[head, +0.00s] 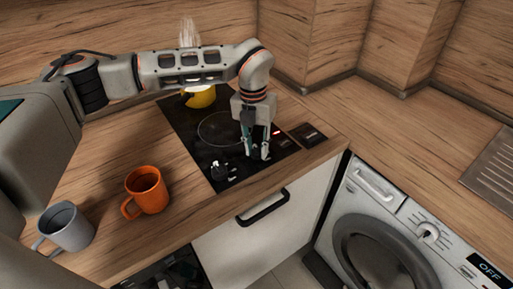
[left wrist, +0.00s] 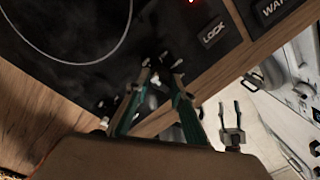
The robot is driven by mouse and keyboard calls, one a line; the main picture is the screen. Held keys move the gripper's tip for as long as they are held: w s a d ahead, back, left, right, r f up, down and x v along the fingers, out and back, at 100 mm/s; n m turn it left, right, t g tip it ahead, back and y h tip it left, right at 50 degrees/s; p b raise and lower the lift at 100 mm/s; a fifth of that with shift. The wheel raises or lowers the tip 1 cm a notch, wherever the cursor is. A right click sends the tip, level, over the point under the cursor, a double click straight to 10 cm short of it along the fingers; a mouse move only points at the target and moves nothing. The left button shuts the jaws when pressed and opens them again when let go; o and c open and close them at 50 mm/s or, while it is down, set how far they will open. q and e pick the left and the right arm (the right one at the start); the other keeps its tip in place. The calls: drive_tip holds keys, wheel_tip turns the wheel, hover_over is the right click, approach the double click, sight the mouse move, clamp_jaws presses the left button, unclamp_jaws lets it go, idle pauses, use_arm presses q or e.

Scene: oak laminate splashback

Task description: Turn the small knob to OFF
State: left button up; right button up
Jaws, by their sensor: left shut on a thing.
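My left gripper (head: 258,154) reaches down from above to the front strip of the black hob (head: 190,130). Its fingers are closed in on the small knob, which is mostly hidden between the fingertips. In the left wrist view the left fingertips (left wrist: 164,72) meet over the dark control strip, and the knob's pointer cannot be made out. Another dark knob (head: 217,171) stands on the hob to the left, apart from the gripper. My right gripper (left wrist: 231,118) shows small in the left wrist view, with its fingers apart and nothing between them.
A yellow pot (head: 200,97) stands at the back of the hob. An orange mug (head: 147,190) and a grey mug (head: 65,228) stand on the counter at left. A washing machine (head: 390,235) with an OFF display (head: 488,270) is at right. A red light (head: 276,132) glows on the hob.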

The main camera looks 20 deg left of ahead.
sight(254, 147)
idle(0.4)
use_arm(q)
drive_tip(key=o, duration=1.1)
drive_tip(key=shift+r, duration=0.15)
wheel_tip(254, 147, up, 12)
drive_tip(key=shift+a, duration=0.3)
